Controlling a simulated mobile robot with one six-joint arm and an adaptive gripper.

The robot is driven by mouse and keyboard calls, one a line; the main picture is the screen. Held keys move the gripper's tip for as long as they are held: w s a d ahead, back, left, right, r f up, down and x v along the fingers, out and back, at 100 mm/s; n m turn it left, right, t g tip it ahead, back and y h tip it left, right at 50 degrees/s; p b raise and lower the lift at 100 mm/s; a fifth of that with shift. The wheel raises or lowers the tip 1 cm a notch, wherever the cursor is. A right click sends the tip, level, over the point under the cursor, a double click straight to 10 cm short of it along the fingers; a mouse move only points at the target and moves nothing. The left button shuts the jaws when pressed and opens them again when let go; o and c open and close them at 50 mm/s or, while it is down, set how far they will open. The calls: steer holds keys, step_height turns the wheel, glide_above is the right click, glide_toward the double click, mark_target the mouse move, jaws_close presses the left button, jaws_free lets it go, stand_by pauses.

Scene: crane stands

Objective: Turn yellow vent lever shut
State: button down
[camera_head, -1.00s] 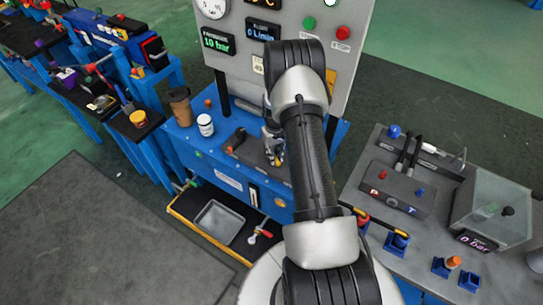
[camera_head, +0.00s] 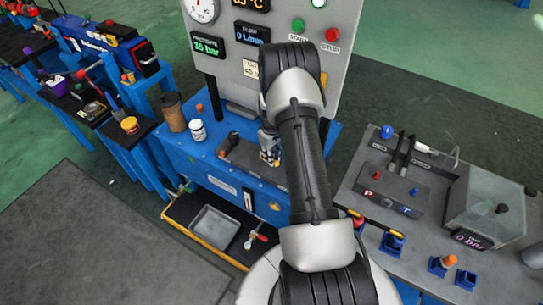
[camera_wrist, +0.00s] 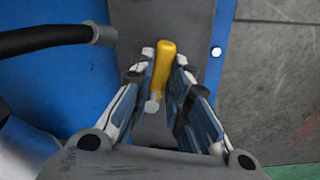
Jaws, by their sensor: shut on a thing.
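The yellow vent lever (camera_wrist: 164,62) stands between the fingers of my gripper (camera_wrist: 165,70) in the wrist view. My gripper is shut on it, with a finger along each side. A pale rounded tip (camera_wrist: 152,105) shows just below the lever between the fingers. In the head view my gripper (camera_head: 269,158) is over the dark grey plate (camera_head: 243,158) on the blue bench, partly hidden by my arm. The lever itself is hard to make out there, and its turn angle cannot be told.
A brown cup (camera_head: 172,112) and a white jar (camera_head: 197,130) stand left on the blue bench (camera_head: 215,165). A black hose (camera_wrist: 50,38) lies left of my gripper. A grey bench (camera_head: 350,200) stands right.

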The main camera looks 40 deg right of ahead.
steer(key=c, duration=1.5)
jaws_free()
steer(key=shift+a, duration=0.1)
